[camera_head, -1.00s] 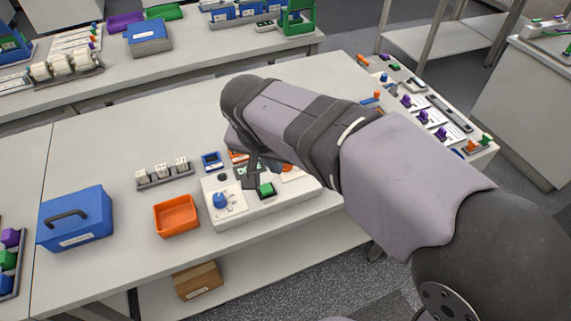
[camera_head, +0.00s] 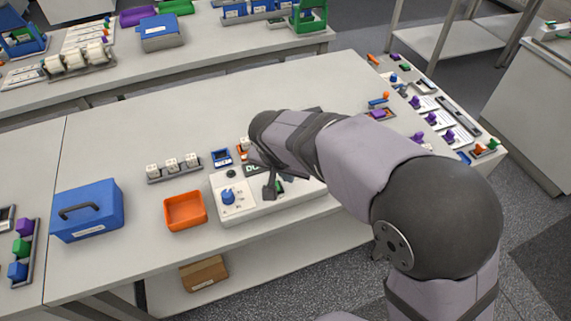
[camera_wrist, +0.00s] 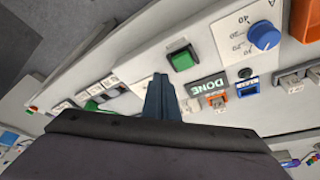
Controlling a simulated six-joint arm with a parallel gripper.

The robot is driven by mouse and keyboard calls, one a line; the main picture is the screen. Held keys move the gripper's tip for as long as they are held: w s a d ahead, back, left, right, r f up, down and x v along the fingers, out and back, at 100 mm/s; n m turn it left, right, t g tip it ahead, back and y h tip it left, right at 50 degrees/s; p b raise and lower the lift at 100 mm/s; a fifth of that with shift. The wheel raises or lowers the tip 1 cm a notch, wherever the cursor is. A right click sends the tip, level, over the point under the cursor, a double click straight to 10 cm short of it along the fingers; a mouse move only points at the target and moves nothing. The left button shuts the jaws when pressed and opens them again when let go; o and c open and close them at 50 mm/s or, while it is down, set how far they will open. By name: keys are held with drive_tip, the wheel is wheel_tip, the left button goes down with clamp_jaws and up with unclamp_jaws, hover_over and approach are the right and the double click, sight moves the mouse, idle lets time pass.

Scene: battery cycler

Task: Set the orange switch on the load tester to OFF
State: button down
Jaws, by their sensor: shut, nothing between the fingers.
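The white tester box (camera_head: 255,207) stands on the bench, with a blue knob (camera_head: 228,197) on its left part. It also carries a green button (camera_wrist: 183,57) and a display reading DONE (camera_wrist: 209,85). I see no orange switch clearly on the box; my arm and gripper cover its right part in the head view. My gripper (camera_head: 270,191) is over the box, beside the green button. In the wrist view my gripper's fingers (camera_wrist: 162,85) are together and empty, just below the green button in the picture. I cannot tell whether they touch anything.
A small orange device (camera_wrist: 217,98) and a blue meter (camera_head: 221,157) lie behind the box. An orange tray (camera_head: 185,211) and a blue case (camera_head: 87,210) stand to its left. Switch panels with orange and purple levers (camera_head: 379,99) line the right edge. The bench's back middle is clear.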

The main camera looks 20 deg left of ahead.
drive_tip(key=shift+x, duration=0.8)
drive_tip(key=shift+w+a+r+p, duration=0.1)
drive_tip(key=shift+w+p, duration=0.35)
drive_tip(key=shift+w, duration=0.15)
drive_tip(key=shift+w+r+p, duration=0.15)
drive_tip(key=shift+w+p, duration=0.3)
drive_tip(key=shift+w, duration=0.15)
drive_tip(key=shift+w+a+f+p, duration=0.15)
drive_tip(key=shift+w+p, duration=0.15)
drive_tip(key=shift+w, duration=0.45)
